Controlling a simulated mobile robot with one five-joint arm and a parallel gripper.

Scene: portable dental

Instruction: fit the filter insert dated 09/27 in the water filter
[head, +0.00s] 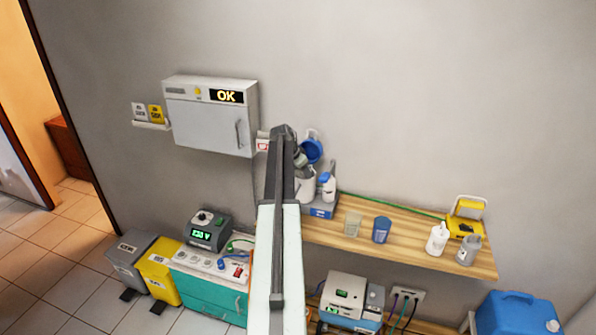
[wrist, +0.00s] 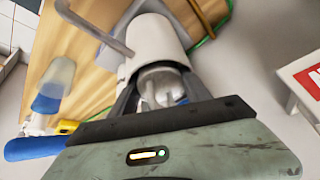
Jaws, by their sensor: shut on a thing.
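My gripper (wrist: 158,92) is shut on a pale, rounded grey-white piece (wrist: 162,76), seemingly a filter insert. No date is legible on it. The piece lies at the near, open end of a white cylinder (wrist: 155,40), which looks like the water filter's housing. I cannot tell how deep the piece sits in it. In the head view my gripper (head: 299,160) is above the left end of the wooden shelf, next to a round blue cap (head: 311,151). A white body (head: 307,188) stands below it, partly hidden by my arm.
The wooden shelf (head: 400,248) holds a clear cup (head: 352,224), a blue cup (head: 381,229), a white bottle (head: 437,239) and a grey jug (head: 466,250). A wall cabinet (head: 210,117) reading OK hangs left. A red-and-white sign (wrist: 308,78) is close at right in the wrist view.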

